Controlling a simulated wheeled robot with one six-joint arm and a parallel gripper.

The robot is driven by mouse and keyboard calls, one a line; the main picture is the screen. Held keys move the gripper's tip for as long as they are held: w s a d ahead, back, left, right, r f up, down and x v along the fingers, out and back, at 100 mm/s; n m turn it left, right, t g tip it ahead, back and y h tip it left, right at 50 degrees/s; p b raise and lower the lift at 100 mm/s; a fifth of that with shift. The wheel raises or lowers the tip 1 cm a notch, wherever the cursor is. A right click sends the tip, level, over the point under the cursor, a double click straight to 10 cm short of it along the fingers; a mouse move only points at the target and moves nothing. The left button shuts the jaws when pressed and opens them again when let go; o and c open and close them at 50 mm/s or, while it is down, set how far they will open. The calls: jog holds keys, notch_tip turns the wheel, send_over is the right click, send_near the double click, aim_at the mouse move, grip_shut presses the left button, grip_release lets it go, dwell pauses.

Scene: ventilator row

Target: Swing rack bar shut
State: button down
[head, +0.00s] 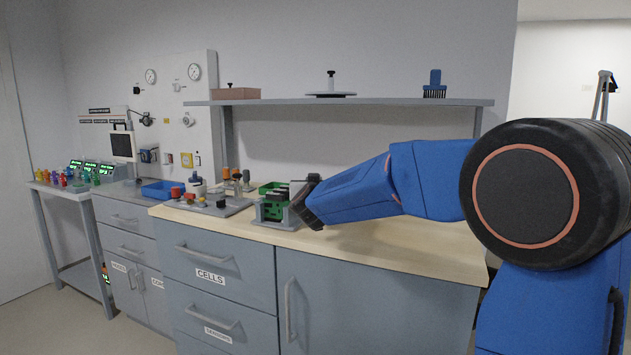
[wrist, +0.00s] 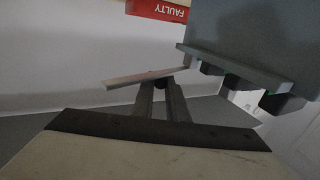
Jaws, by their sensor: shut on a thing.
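The rack (head: 271,211) stands on the wooden bench top, a small grey frame with green boards in it. My gripper (head: 304,204) is at its right side and covers part of it. In the wrist view my gripper (wrist: 160,86) has its two fingers closed on a dark piece at a thin pale bar (wrist: 128,80), which I take as the rack bar. The bar sticks out to the left of the fingers, tilted. The bar's hinge is not clear.
A red bin marked FAULTY (wrist: 158,10) lies close beyond the bar. A grey tray (head: 235,208) with small parts and a blue tray (head: 160,190) are left of the rack. A shelf (head: 370,102) hangs above. The bench right of my gripper looks clear.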

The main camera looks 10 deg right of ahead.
jog(key=shift+s+a+m+g+h, duration=0.15)
jog(key=shift+a+m+g+h, duration=0.4)
jog(key=shift+h, duration=0.4)
jog(key=shift+s+a+m+g+h, duration=0.1)
jog(key=shift+a+m+g+h, duration=0.15)
jog(key=shift+m+h, duration=0.65)
jog(key=shift+s+a+m+g+h, duration=0.15)
jog(key=shift+a+m+g+h, duration=0.3)
jog(key=shift+h, duration=0.6)
jog(key=shift+d, duration=0.1)
jog(key=shift+r, duration=0.1)
jog(key=c, duration=1.7)
grip_release()
jog(key=shift+c, duration=0.2)
jog(key=v, duration=1.7)
jog(key=shift+a, duration=0.25)
jog(key=shift+s, duration=0.1)
